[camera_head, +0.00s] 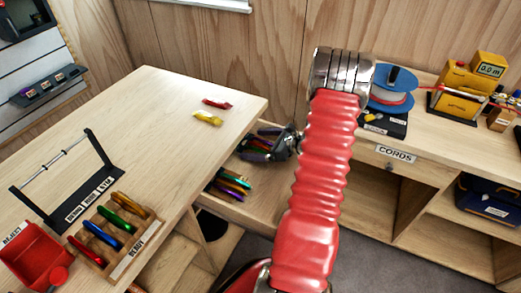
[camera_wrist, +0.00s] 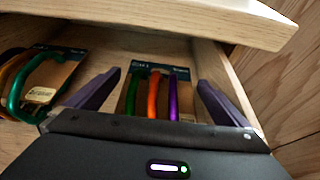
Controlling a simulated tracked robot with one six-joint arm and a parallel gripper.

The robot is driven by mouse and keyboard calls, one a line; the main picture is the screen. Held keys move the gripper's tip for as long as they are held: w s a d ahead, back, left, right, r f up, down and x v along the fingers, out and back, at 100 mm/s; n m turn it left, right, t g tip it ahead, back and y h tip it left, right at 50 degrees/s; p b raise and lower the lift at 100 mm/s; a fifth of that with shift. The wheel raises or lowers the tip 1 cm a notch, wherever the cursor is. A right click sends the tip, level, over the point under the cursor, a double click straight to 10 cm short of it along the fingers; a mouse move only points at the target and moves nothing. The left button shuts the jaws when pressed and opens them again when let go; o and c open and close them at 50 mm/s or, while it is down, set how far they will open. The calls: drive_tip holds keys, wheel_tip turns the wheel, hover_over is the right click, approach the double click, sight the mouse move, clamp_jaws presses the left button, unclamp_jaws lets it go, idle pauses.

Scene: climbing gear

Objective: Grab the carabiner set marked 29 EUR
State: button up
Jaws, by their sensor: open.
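My gripper (camera_wrist: 159,77) is open in the wrist view, its two dark fingers either side of a carabiner set. Another set, with a green carabiner (camera_wrist: 17,98) and an orange-brown one, lies to the left on a brown card with a pale sticker (camera_wrist: 40,96). I cannot read a 29 EUR mark on either. In the head view my gripper (camera_head: 268,150) is over the open drawer (camera_head: 250,209), where colourful carabiners (camera_head: 231,183) show nearer the front; my arm hides part of it.
The worktop edge (camera_wrist: 215,18) overhangs the drawer in the wrist view. A red piece (camera_head: 217,104) and a yellow piece (camera_head: 208,118) lie on the table. A wooden READY rack (camera_head: 145,237) with carabiners and a red REJECT bin (camera_head: 32,258) stand at left. A blue spool (camera_head: 392,98) stands right.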

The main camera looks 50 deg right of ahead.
drive_tip(key=shift+x, duration=0.9)
drive_tip(key=c, duration=1)
